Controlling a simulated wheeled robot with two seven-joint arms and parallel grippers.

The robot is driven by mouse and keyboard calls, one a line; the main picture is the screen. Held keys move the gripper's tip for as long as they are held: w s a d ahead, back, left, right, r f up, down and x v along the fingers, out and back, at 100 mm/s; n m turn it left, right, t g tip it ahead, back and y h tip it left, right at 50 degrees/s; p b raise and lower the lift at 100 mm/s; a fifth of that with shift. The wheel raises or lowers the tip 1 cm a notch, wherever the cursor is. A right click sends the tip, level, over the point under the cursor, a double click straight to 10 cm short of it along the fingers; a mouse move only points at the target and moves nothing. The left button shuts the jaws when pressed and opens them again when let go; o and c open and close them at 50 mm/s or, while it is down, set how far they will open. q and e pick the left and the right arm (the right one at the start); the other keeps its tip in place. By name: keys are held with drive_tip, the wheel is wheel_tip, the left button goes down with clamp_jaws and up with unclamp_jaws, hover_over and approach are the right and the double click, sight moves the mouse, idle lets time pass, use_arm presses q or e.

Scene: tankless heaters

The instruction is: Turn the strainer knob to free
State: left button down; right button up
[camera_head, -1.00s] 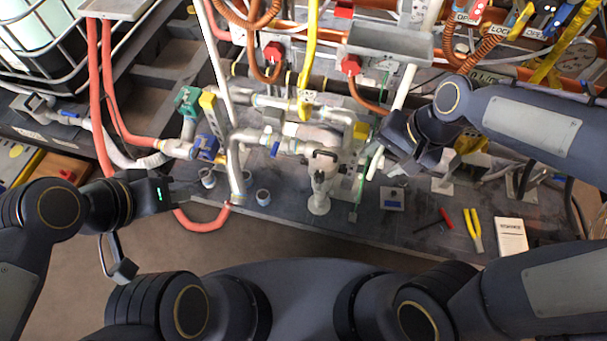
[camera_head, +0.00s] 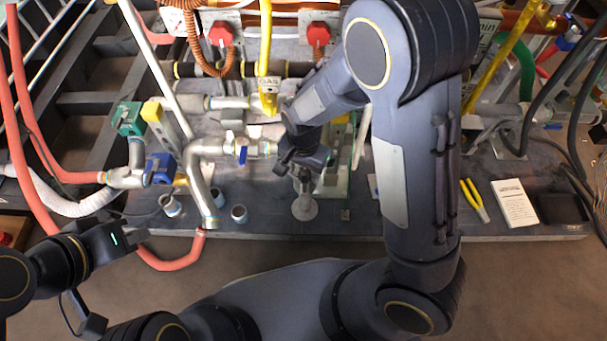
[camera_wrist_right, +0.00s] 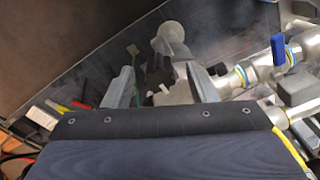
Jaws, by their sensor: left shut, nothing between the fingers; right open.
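The strainer (camera_head: 304,205) is a pale metal body with a round foot, standing at the bench front in the head view. Its upper part is hidden behind my right gripper (camera_head: 301,168). In the right wrist view, the two fingers of the right gripper (camera_wrist_right: 160,88) are spread on either side of a dark part, probably the strainer knob (camera_wrist_right: 159,72). I cannot tell whether they touch it. The round strainer foot shows beyond them. My left gripper (camera_head: 139,233) is shut and empty at the left, in front of the bench edge and away from the strainer.
A blue-handled valve (camera_head: 242,153) sits on the pipe just left of the strainer. A yellow gas pipe (camera_head: 267,60) stands behind. Yellow-handled pliers (camera_head: 475,200) and a white booklet (camera_head: 514,203) lie at the right. My right arm covers much of the bench centre-right.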

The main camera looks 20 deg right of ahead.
drive_tip(key=shift+f, duration=0.65)
drive_tip(key=c, duration=1)
